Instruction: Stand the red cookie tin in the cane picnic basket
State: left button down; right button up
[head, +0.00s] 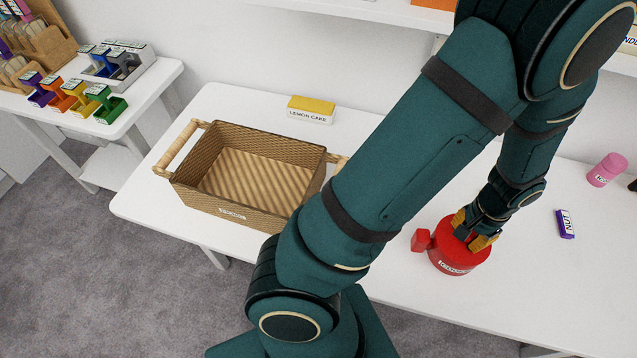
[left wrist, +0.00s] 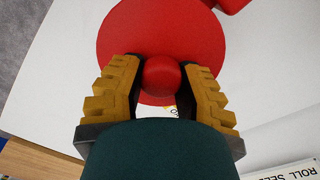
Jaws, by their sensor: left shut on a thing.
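The round red cookie tin (head: 452,260) stands upright on the white table, right of the basket. Its lid (left wrist: 160,35) with a round red knob (left wrist: 162,77) shows in the left wrist view. My left gripper (head: 471,233) is over the tin from above, its yellow-padded fingers shut on the knob. The cane picnic basket (head: 205,196) stands on the same table to the left, open at the top and empty as far as I see. My arm hides part of its right side. My right gripper is not in view.
A small red object (head: 421,240) is close beside the tin's left side. A lemon cake box (head: 311,112) stands behind the basket. A purple packet (head: 565,223) and a pink jar (head: 607,170) are to the right. A shelf (head: 385,12) hangs above the table's back.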

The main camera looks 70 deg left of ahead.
aim_at(261, 195)
jog(key=k+u, duration=0.2)
jog(key=k, duration=0.45)
jog(key=k+j+u, duration=0.2)
jog(key=k+j, duration=0.25)
